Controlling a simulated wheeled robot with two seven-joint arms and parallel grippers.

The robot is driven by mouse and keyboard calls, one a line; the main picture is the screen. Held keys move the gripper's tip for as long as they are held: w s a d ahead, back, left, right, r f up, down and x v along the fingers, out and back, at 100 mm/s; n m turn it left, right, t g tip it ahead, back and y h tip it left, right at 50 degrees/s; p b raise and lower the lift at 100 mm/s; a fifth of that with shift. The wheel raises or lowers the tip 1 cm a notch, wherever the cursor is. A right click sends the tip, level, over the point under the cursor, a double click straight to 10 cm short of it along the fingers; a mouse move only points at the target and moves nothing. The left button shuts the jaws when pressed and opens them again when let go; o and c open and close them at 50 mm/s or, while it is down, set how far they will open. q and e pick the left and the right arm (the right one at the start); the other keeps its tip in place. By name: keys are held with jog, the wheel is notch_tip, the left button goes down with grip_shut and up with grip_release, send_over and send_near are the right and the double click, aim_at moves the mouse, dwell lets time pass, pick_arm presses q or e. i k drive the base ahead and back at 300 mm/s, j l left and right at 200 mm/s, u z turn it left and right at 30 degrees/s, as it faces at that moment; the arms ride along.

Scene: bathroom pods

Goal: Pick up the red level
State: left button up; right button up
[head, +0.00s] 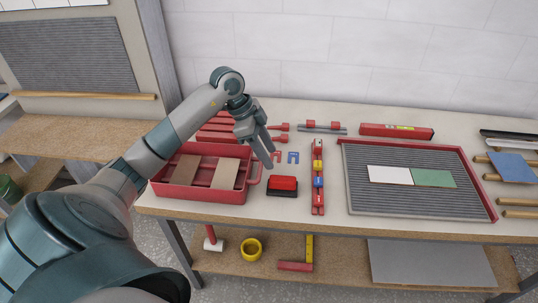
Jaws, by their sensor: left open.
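The red level (397,131) is a long red bar with a small yellow-green patch. It lies flat at the back of the workbench, near the wall, right of centre. My left gripper (268,158) is open and empty, pointing down over the bench left of centre. It is well to the left of the level and apart from it. My right gripper is not in view.
A red toolbox (205,190) stands below my left arm. A red and black block (283,186), a red rail (318,195) with coloured pieces, and a grey ribbed board (400,205) with two tiles lie in front of the level. A white wall (400,50) rises behind.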

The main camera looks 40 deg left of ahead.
aim_at(365, 129)
jog(key=i+l+z, duration=0.1)
jog(key=i, duration=0.55)
jog(key=i+l+z, duration=0.1)
jog(key=i+l, duration=0.15)
jog(key=i, duration=0.45)
